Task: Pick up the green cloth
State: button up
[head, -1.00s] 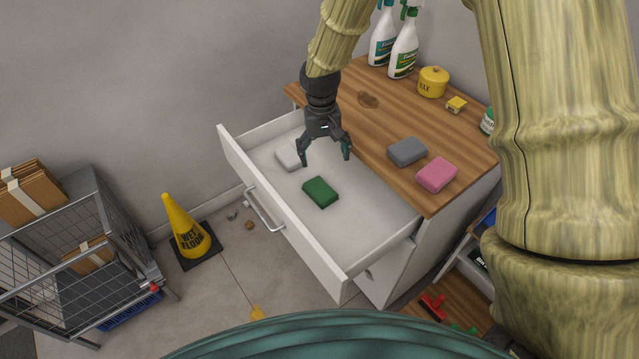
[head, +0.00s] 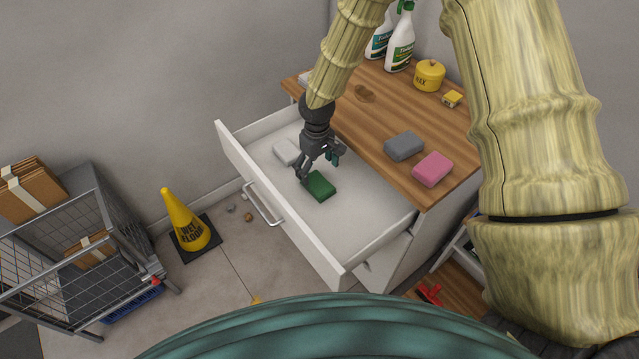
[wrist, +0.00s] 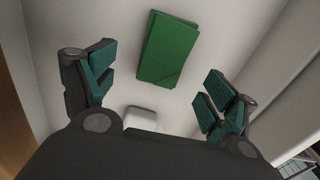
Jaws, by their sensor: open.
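The green cloth (head: 320,186) is a small folded block lying flat in the open white drawer (head: 375,233). In the wrist view the cloth (wrist: 168,48) lies ahead of the fingertips, between their lines and a little nearer the right finger. My gripper (head: 318,170) is inside the drawer's outline, just above and behind the cloth, with its fingers apart and nothing between them. In the wrist view my gripper (wrist: 160,80) shows both teal-padded fingers spread wide. In the head view a finger overlaps the cloth's edge; I cannot tell whether they touch.
A white block (head: 286,151) lies in the drawer behind the gripper. The wooden counter (head: 385,118) beside it holds a grey block (head: 404,146), a pink block (head: 432,169), a yellow wax tin (head: 429,75) and spray bottles (head: 400,45). The drawer's front end is clear.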

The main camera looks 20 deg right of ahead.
aim_at(317, 182)
jog(key=shift+s+a+f+p, duration=0.1)
jog(key=shift+f+p, duration=0.35)
jog(key=shift+f, duration=0.9)
jog(key=shift+s+f+p, duration=0.1)
jog(key=shift+f+p, duration=0.3)
jog(key=shift+f, duration=0.95)
jog(key=c, duration=1)
jog(key=shift+w+r, duration=0.1)
jog(key=shift+r, duration=0.05)
jog(key=shift+c, duration=0.2)
notch_tip(317, 182, up, 10)
jog(key=b, duration=0.2)
